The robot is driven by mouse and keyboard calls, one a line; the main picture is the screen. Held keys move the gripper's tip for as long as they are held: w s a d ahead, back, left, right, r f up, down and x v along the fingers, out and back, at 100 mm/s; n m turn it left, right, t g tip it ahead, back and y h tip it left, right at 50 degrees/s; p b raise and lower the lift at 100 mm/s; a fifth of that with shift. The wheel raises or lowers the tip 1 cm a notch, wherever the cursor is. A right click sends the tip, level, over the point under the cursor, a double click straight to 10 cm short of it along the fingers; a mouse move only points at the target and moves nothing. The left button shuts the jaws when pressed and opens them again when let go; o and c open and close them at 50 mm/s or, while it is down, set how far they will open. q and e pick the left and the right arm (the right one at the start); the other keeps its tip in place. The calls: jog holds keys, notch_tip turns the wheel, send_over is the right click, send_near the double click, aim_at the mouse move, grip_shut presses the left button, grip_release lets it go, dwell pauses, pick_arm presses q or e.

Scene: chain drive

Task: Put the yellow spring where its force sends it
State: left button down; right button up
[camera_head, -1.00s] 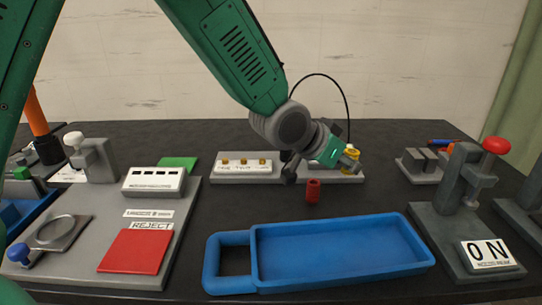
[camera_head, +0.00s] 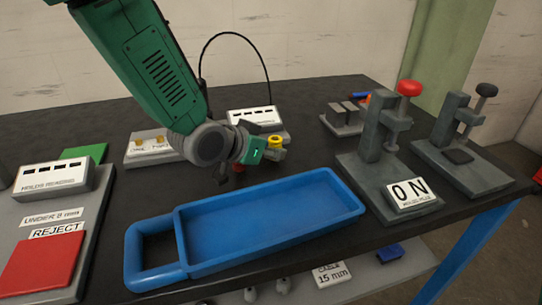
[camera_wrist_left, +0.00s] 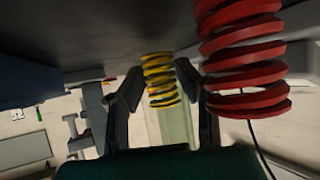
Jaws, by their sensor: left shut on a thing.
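The yellow spring (camera_head: 275,141) is at the tip of my left gripper (camera_head: 268,150), by the back rack (camera_head: 270,135). In the left wrist view the yellow spring (camera_wrist_left: 160,82) sits between the two dark fingers, which are shut on it. A red spring (camera_wrist_left: 242,60) stands close beside it in that view. In the head view the red spring is mostly hidden behind my gripper. A red mat marked REJECT (camera_head: 42,262) and a green mat (camera_head: 82,152) lie at the left. My right gripper is not in view.
A blue tray (camera_head: 270,222) with a handle lies at the front middle. A press with a red knob (camera_head: 410,88) and an ON plate (camera_head: 410,194) stands right, beside a press with a black knob (camera_head: 487,90). A second rack (camera_head: 152,148) stands at the back left.

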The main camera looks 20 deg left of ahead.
pick_arm(q)
jog(key=shift+d+f, duration=0.4)
jog(key=shift+f, duration=0.2)
jog(key=shift+d+r, duration=0.15)
jog(key=shift+d, duration=0.65)
jog(key=shift+a, duration=0.1)
jog(key=c, duration=1.2)
grip_release()
jog(key=shift+a+f, duration=0.2)
jog(key=shift+a, duration=0.7)
jog(key=shift+s+d+r, duration=0.1)
jog(key=shift+d+r, duration=0.15)
jog(key=v, duration=0.3)
jog(key=d+p+v, duration=0.1)
jog(key=shift+s+a+r, duration=0.1)
jog(key=shift+s+r, duration=0.15)
jog(key=shift+r, duration=0.15)
jog(key=v, duration=0.3)
jog(key=a+p+v, duration=0.1)
jog(key=v, duration=0.3)
jog(key=shift+w+a+f, duration=0.1)
jog(key=shift+w+f, duration=0.1)
jog(key=shift+s+d+r, duration=0.1)
jog(key=shift+s+d, duration=0.1)
jog(key=shift+d, duration=0.3)
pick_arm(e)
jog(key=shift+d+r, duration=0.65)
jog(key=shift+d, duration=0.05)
